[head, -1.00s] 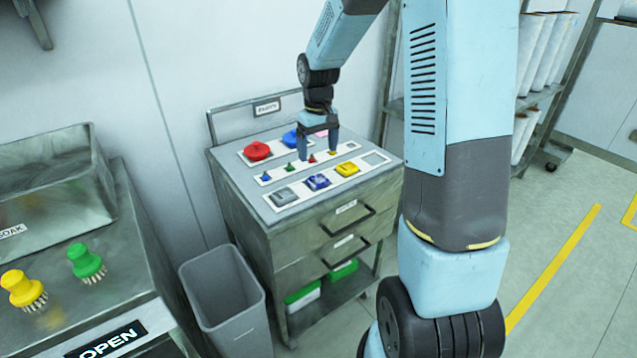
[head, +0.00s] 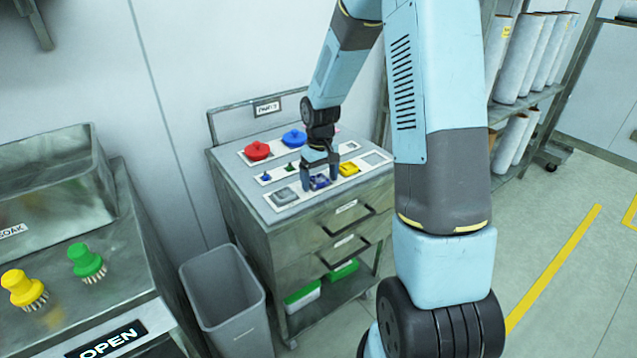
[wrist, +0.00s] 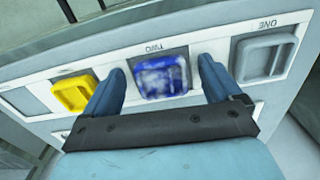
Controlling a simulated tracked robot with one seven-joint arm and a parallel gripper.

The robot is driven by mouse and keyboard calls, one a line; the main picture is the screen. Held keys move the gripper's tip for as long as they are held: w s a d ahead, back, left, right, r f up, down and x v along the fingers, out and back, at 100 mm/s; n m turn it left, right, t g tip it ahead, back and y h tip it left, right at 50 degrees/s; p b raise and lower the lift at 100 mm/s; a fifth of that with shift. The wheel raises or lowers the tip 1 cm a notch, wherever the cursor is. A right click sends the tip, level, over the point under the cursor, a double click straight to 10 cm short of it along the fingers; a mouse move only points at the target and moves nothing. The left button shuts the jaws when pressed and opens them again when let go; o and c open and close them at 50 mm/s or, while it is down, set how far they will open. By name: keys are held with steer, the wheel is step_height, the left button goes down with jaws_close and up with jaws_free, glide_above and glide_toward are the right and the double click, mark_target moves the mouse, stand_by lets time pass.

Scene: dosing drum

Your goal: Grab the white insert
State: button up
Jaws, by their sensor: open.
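No plainly white insert shows. A blue insert (wrist: 163,77) with whitish smears sits in the slot marked TWO on the front strip; it also shows in the head view (head: 319,182). A grey insert (wrist: 264,57) sits in slot ONE, at left in the head view (head: 284,196). A yellow insert (wrist: 75,93) sits on the other side of the blue one, at right in the head view (head: 349,168). My gripper (wrist: 162,69) is open and empty, its fingers on either side of the blue insert. I cannot tell whether they touch it.
Red (head: 257,150) and blue (head: 294,138) knobbed pieces stand in the back row of the cart top (head: 240,190). Small pegs, blue (head: 266,177) and green (head: 291,167), stand in the middle row. A grey bin (head: 226,300) stands left of the cart.

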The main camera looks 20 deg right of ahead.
steer(key=c, duration=1.1)
steer(key=shift+r, duration=0.1)
